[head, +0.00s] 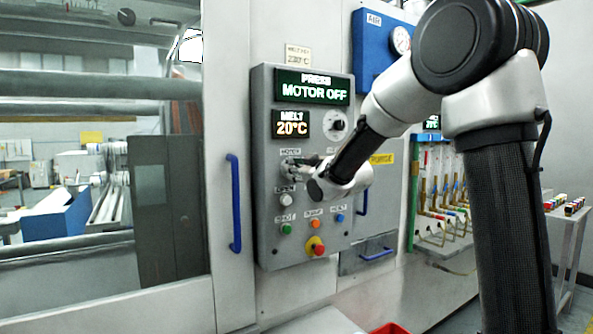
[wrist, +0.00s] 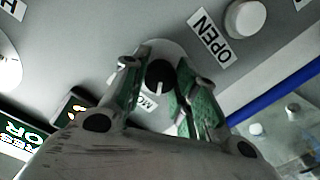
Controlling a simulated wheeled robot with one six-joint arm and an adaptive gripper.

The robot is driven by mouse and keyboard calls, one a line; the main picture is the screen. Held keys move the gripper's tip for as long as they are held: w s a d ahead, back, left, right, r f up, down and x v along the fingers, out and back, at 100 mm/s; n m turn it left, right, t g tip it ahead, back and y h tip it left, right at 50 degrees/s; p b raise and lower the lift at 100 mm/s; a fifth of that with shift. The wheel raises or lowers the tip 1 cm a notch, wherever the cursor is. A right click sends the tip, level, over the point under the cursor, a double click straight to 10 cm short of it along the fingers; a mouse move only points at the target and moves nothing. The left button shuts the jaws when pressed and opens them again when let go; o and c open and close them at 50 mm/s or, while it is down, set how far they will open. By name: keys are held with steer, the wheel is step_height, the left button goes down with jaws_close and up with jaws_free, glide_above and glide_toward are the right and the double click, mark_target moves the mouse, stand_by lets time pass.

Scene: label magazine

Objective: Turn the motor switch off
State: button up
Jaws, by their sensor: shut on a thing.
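The motor switch (wrist: 159,75) is a round black knob with a white pointer line on a pale round plate, in the wrist view. A partly covered label beside it begins with "MO". My gripper (wrist: 162,86) has its two green-padded fingers on either side of the knob, shut on it. In the head view my gripper (head: 297,166) reaches the grey control panel (head: 264,170) just below the MOTOR label (head: 290,151) and hides most of the knob. The panel display (head: 312,87) reads "PRESS MOTOR OFF".
A white button (head: 286,200) sits below the knob, by the OPEN label. Green (head: 286,229), orange (head: 315,224) and blue (head: 340,218) buttons and a red emergency stop (head: 316,246) are lower. A dial (head: 336,125) is above. A blue door handle (head: 234,203) stands left.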

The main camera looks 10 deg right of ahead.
steer(key=o, duration=1)
steer(key=shift+s, duration=0.15)
steer(key=v, duration=1.1)
steer(key=shift+s+d, duration=0.1)
steer(key=shift+s, duration=0.25)
